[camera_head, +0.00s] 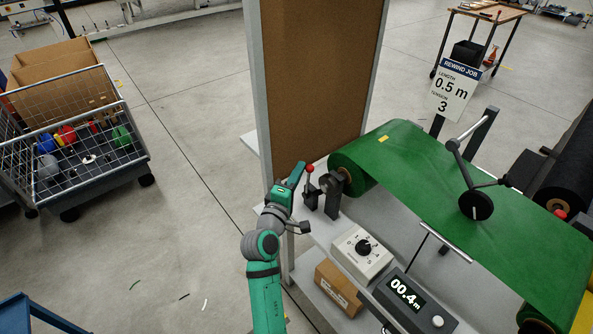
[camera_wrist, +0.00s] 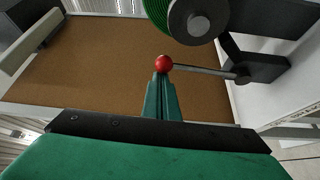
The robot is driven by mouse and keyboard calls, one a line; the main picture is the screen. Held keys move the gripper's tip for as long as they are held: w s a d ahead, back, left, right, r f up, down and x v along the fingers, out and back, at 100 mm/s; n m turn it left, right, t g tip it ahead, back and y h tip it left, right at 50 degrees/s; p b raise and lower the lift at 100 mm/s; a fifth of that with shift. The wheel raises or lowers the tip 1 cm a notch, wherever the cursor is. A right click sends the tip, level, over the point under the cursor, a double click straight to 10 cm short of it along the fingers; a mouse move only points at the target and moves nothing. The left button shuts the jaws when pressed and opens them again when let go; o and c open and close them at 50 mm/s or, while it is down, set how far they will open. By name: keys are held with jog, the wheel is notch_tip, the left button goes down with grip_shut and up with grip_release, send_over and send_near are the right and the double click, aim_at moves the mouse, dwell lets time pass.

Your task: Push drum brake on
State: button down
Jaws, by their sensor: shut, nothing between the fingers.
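The drum brake's lever has a red ball knob (camera_head: 309,169) on a thin rod that rises from a dark base beside the green roll (camera_head: 352,172). In the wrist view the red knob (camera_wrist: 164,63) is right at my fingertips, and its rod (camera_wrist: 205,71) runs right to a dark bracket (camera_wrist: 262,68). My gripper (camera_head: 299,168) is shut and empty, just left of the knob in the head view. In the wrist view the closed fingers (camera_wrist: 162,78) seem to meet the knob; I cannot tell whether they touch.
A sign (camera_head: 453,88) reads length 0.5 m, tension 3. The display (camera_head: 405,292) reads 00.4 m. A dial box (camera_head: 361,252) stands in front of the roll, with a cardboard box (camera_head: 338,289) below. A brown panel (camera_head: 318,75) stands behind my gripper.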

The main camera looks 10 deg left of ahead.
jog(key=shift+d, duration=0.35)
jog(key=w+a+r, duration=0.1)
jog(key=w+a, duration=0.1)
jog(key=a, duration=0.2)
jog(key=s+a+f, duration=0.1)
jog(key=s+a, duration=0.1)
jog(key=s, duration=0.7)
jog(key=shift+s+f, duration=0.15)
jog(key=shift+s, duration=0.25)
